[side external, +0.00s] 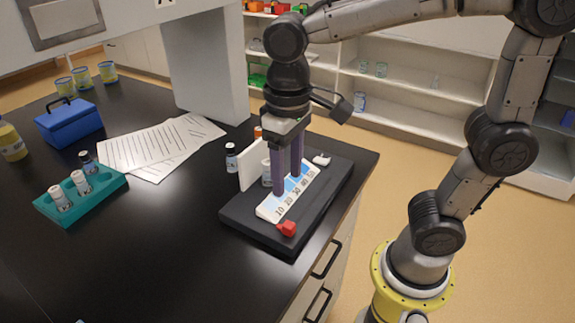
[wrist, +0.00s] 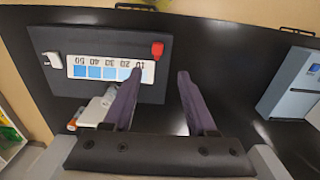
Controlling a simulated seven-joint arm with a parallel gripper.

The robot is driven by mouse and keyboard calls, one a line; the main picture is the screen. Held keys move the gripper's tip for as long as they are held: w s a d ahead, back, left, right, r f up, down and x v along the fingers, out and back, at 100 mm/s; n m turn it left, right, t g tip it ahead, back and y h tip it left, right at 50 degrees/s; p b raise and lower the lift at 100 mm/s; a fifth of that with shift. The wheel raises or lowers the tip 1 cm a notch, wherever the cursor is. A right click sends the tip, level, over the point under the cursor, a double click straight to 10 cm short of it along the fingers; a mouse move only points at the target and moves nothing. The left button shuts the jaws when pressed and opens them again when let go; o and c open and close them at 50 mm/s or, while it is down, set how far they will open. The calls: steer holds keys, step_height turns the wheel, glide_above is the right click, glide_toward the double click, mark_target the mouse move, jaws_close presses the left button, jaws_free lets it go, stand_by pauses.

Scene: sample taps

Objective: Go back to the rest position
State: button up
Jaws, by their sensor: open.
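My gripper (side external: 287,184) points down over a black board near the bench's right edge. Its two dark fingers are apart with nothing seen between them; they also show in the wrist view (wrist: 160,75). The board (side external: 245,222) carries a white and blue scale strip (side external: 268,211) marked 10 to 50, also in the wrist view (wrist: 100,72). A red knob (side external: 287,228) sits by the 10 end, and it shows in the wrist view (wrist: 157,50). A white piece (side external: 321,160) sits by the 50 end. A pale vial (side external: 266,172) is partly hidden behind a finger.
A white upright panel (side external: 249,170) and a dark-labelled bottle (side external: 231,157) stand behind the board. A teal rack (side external: 108,190) with vials, papers (side external: 150,143) and a blue box (side external: 69,122) lie to the left. Shelves (side external: 400,80) stand behind. The bench's front is mostly clear.

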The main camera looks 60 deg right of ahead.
steer(key=shift+r, duration=0.6)
steer(key=s+d+f+t, duration=0.1)
steer(key=s+d+t, duration=0.4)
steer(key=s+d, duration=0.3)
steer(key=shift+s+d+f+t, duration=0.2)
steer(key=shift+s+d+t, duration=0.1)
steer(key=shift+d, duration=0.1)
stand_by(0.8)
